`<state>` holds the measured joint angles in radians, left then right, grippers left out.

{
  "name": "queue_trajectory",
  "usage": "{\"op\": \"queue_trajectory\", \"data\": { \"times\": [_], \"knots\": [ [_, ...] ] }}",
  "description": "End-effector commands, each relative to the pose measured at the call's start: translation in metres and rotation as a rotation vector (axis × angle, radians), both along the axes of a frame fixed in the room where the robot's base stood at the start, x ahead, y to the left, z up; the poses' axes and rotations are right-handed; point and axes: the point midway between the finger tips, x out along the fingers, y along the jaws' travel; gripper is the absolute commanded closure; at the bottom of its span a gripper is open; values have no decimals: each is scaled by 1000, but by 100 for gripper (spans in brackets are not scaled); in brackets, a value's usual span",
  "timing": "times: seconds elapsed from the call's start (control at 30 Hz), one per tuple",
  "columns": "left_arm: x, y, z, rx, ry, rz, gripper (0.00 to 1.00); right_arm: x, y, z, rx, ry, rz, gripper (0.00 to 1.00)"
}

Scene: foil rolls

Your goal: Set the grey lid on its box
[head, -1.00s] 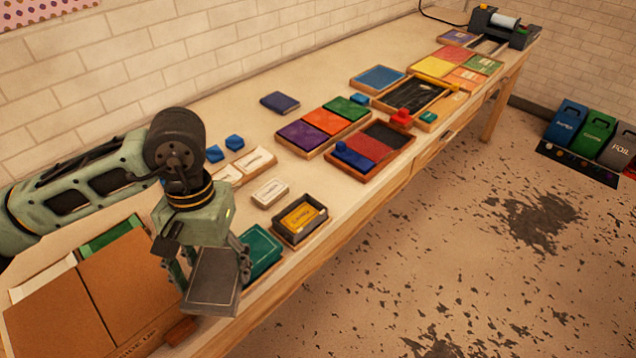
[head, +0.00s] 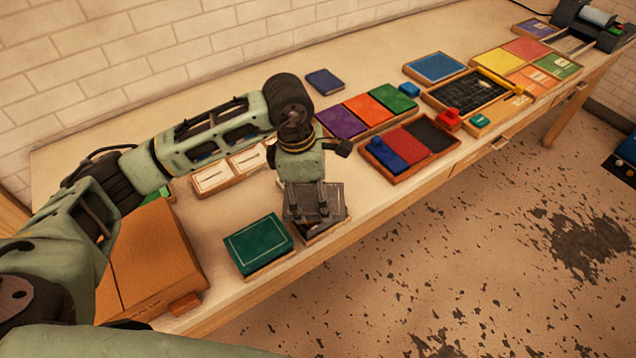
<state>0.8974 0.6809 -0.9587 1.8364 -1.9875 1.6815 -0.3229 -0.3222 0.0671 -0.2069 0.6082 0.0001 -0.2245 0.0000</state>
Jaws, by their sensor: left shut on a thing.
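The grey lid (head: 300,196) is a flat dark panel in the grip of my left gripper (head: 323,213). The left gripper points down and is shut on the lid. Only a strip of the box's near side and right edge shows. I cannot tell whether the lid touches the rim or is a little above it. The inside of the box is hidden. My right gripper is not in view.
A green box (head: 258,244) stands close to the left of the dark box. A cardboard box (head: 150,260) is farther left. White cards in a wooden tray (head: 228,176) lie behind. The table's front edge is near.

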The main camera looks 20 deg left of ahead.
Motion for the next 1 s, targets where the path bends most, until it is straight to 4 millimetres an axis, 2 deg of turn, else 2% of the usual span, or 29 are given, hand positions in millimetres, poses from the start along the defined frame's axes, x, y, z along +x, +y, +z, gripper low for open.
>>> {"op": "queue_trajectory", "data": {
  "times": [0.1, 0.2, 0.33, 0.5, 0.73, 1.0],
  "knots": [
    [11, -3, -4, -2, 2, 245, 54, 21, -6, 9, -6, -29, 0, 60],
    [19, -3, -9, -1, 1, 410, 54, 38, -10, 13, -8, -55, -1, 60],
    [24, -3, -14, 0, 1, 546, 54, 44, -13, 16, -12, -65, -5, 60],
    [27, -3, -17, 0, 0, 606, 54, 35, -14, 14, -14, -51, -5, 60],
    [26, -3, -28, 1, 1, 604, 54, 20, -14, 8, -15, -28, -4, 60],
    [26, -3, -45, 0, 0, 602, 54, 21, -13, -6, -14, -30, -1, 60]
  ]
}}
